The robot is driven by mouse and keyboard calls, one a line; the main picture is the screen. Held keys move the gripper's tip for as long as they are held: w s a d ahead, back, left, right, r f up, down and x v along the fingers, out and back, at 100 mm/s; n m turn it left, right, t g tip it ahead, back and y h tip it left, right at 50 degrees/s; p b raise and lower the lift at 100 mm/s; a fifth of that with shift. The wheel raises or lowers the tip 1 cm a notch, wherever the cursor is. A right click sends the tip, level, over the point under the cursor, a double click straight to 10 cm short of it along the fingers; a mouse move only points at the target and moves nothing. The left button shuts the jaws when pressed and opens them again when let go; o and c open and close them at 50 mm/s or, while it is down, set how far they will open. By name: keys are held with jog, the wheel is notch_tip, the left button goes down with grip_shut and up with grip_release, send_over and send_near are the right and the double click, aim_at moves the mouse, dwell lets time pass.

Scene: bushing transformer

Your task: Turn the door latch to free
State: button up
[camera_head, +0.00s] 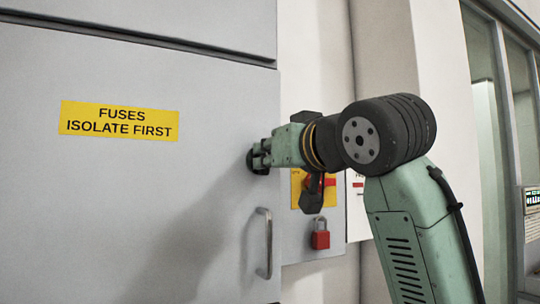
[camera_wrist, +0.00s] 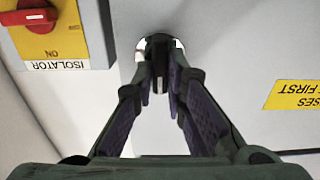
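The door latch (camera_wrist: 159,48) is a small dark knob on a pale round plate, on the grey door (camera_wrist: 235,50) near its edge in the wrist view. My gripper (camera_wrist: 161,84) has its two fingertips on either side of the latch, close against it. The fingers are apart with the latch's dark end between them; whether they press on it is unclear. In the head view my gripper (camera_head: 262,156) reaches the right edge of the door (camera_head: 120,210), and it mostly hides the latch. The door looks flush in its frame.
A metal pull handle (camera_head: 265,243) stands out from the door below my gripper. Right of the door are a red padlock (camera_head: 320,234) and a red-and-yellow isolator switch (camera_wrist: 35,17). A yellow fuse warning label (camera_head: 119,121) is on the door.

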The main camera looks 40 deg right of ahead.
grip_shut()
jog(key=shift+m, duration=0.3)
jog(key=m+b, duration=0.1)
jog(key=m, duration=0.3)
jog(key=shift+s+d+f+m+b, duration=0.15)
jog(key=shift+m+b, duration=0.55)
jog(key=shift+m, duration=2.65)
jog(key=shift+w+d+f+m+b, duration=0.1)
jog(key=shift+m+b, duration=0.6)
jog(key=shift+m, duration=2.65)
